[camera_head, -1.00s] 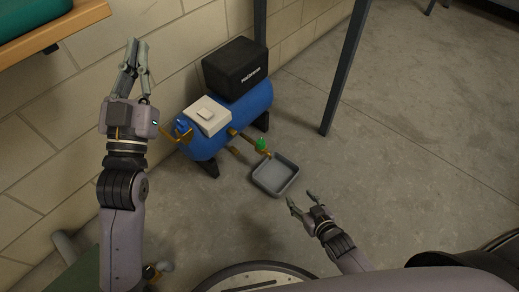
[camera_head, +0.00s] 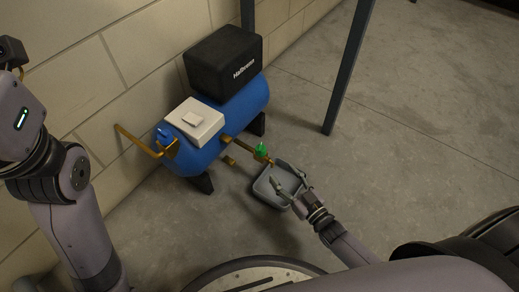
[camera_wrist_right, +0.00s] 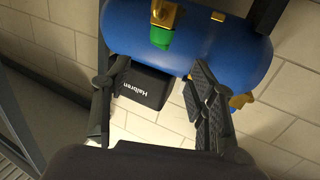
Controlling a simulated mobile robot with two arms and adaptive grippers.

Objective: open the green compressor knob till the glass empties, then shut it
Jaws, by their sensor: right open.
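The green knob (camera_head: 261,150) sits on a brass pipe (camera_head: 242,144) that sticks out from the blue compressor tank (camera_head: 203,158). In the right wrist view the knob (camera_wrist_right: 160,37) shows at the top, beyond and between the open fingertips (camera_wrist_right: 160,72). Only the arm and wrist of my left arm show at the left edge of the head view; its fingers are out of view. I cannot make out a glass or its level.
A black box (camera_head: 222,70) and a white box (camera_head: 194,120) sit on the tank. A brass handle (camera_head: 137,141) sticks out at the tank's left. A dark post (camera_head: 350,65) stands behind; the floor at right is clear.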

